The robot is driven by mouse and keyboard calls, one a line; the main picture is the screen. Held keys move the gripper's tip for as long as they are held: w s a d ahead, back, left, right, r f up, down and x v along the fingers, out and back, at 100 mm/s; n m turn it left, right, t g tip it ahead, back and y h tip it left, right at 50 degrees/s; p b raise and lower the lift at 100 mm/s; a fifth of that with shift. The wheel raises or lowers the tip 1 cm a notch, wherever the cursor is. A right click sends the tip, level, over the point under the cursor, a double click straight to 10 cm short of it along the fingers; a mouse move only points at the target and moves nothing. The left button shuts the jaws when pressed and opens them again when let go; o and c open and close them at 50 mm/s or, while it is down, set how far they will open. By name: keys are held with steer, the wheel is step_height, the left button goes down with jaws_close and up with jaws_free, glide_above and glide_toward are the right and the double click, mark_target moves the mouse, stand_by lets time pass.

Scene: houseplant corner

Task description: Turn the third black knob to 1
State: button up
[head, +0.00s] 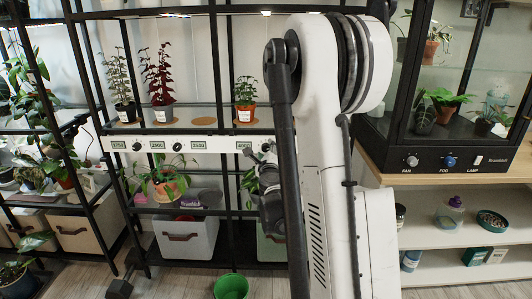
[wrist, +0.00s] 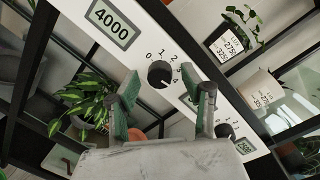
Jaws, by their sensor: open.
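A white panel (head: 190,144) on the shelf front carries green number displays and black knobs. From the left in the head view come a first knob (head: 137,146) and a second knob (head: 177,146); a black post stands between the following 2500 display and the 4000 display (head: 243,147). In the wrist view a black knob (wrist: 160,74) with a 0 to 4 scale sits right of the 4000 display (wrist: 112,22). My gripper (wrist: 159,78) is open, its fingertips appearing either side of this knob; contact cannot be told. My arm hides the panel farther right.
Another knob (wrist: 223,130) and a 2500 display lie farther along the panel. Potted plants stand on the shelf above, and a hanging leafy plant (wrist: 88,98) is below the panel. Black shelf posts flank the space. A glass cabinet (head: 450,90) stands right.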

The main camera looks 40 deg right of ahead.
jaws_close()
stand_by(0.3)
